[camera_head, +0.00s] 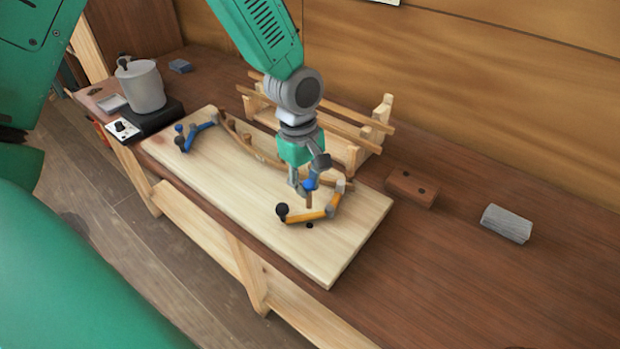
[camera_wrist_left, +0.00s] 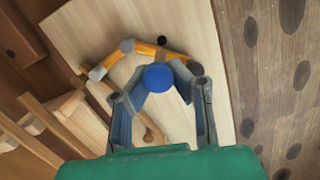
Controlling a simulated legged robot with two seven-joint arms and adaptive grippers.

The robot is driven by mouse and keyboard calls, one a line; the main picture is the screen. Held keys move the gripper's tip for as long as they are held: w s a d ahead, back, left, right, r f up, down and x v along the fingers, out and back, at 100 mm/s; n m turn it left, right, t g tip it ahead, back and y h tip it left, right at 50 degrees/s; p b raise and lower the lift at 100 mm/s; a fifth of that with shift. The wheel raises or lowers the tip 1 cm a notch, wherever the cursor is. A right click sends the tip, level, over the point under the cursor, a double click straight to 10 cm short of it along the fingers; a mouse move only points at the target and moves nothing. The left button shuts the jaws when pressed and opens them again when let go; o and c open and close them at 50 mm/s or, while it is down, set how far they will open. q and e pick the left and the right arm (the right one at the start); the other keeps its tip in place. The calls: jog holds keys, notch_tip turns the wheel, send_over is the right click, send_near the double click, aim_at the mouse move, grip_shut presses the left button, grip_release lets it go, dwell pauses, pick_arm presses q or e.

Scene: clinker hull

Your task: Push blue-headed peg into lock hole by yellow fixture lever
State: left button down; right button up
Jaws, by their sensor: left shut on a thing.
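My left gripper (camera_head: 307,180) is shut on the blue-headed peg (camera_head: 309,186). It holds the peg above the pale board, with the wooden shaft pointing down. The peg's round blue head (camera_wrist_left: 158,77) shows between the fingers in the left wrist view. The peg is apart from this hole. My right gripper is not in view.
The pale board (camera_head: 340,245) also bears a blue lever (camera_head: 195,134) and a curved wooden strip (camera_head: 240,133). A wooden rack (camera_head: 370,135) stands behind. A pot (camera_head: 143,87) sits at left; a brown block (camera_head: 411,188) and grey block (camera_head: 506,224) lie right.

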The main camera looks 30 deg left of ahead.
aim_at(308, 205)
pick_arm(q)
jog(key=shift+f+b, duration=0.55)
jog(key=shift+f, duration=0.15)
notch_tip(308, 205, down, 4)
jog(key=b, duration=0.4)
jog(key=shift+f, duration=0.15)
jog(key=shift+p, duration=0.55)
jog(key=shift+f, duration=0.25)
dwell(0.4)
jog(key=shift+f, duration=0.15)
jog(key=shift+f+b, duration=0.35)
jog(key=shift+f, duration=0.6)
dwell(0.3)
jog(key=c, duration=1.4)
grip_release()
jog(key=shift+c, duration=0.2)
